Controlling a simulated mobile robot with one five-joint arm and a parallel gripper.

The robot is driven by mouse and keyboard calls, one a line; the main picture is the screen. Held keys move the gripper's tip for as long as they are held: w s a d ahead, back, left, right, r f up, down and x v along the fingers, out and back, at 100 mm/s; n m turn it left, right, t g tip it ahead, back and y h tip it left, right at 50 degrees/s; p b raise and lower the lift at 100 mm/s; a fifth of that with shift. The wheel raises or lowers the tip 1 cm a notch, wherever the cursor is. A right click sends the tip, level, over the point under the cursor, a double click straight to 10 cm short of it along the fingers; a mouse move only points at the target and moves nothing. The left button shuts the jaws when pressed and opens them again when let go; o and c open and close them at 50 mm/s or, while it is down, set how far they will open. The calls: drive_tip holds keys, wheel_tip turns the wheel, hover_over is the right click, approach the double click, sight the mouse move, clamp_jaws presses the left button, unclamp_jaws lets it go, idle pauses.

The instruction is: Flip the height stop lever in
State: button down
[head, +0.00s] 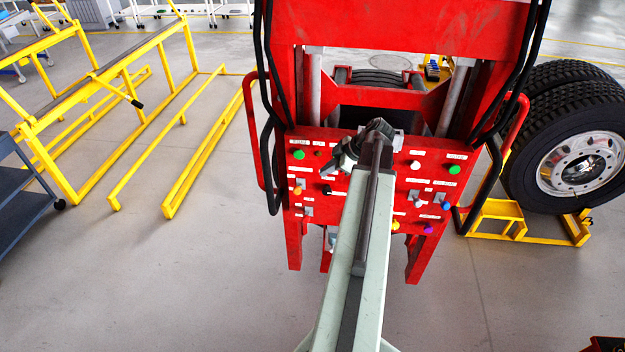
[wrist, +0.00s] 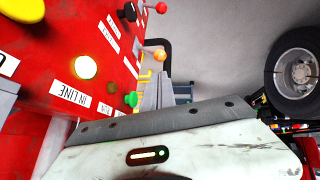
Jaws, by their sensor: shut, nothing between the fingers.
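The red control panel (head: 320,205) carries several knobbed levers and coloured buttons with small white labels. I cannot read a height stop label, so I cannot tell which lever it is. On the panel's left side are a black-knobbed lever (head: 327,190) and an orange-knobbed lever (head: 297,190). My gripper (head: 331,170) is shut and empty, in front of the panel's upper left, angled down to the left. In the wrist view my grey fingers (wrist: 156,92) point towards the orange knob (wrist: 159,55). I cannot tell whether they touch anything. My arm hides the panel's middle.
Black hoses and red side handles (head: 516,115) flank the panel. A large tyred wheel (head: 585,160) stands at the right on a yellow stand (head: 520,232). Yellow frames (head: 130,130) stand at the left, beside a dark cart (head: 25,190). The grey floor between is clear.

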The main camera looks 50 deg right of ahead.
sight(299, 189)
drive_tip(key=b+x, duration=0.9)
drive_tip(key=x, duration=0.3)
drive_tip(key=shift+f, duration=0.15)
drive_tip(key=shift+w+a+f+b, duration=0.15)
drive_tip(key=shift+w+f+b, duration=0.25)
drive_tip(key=shift+w, duration=0.1)
drive_tip(key=shift+r, duration=0.1)
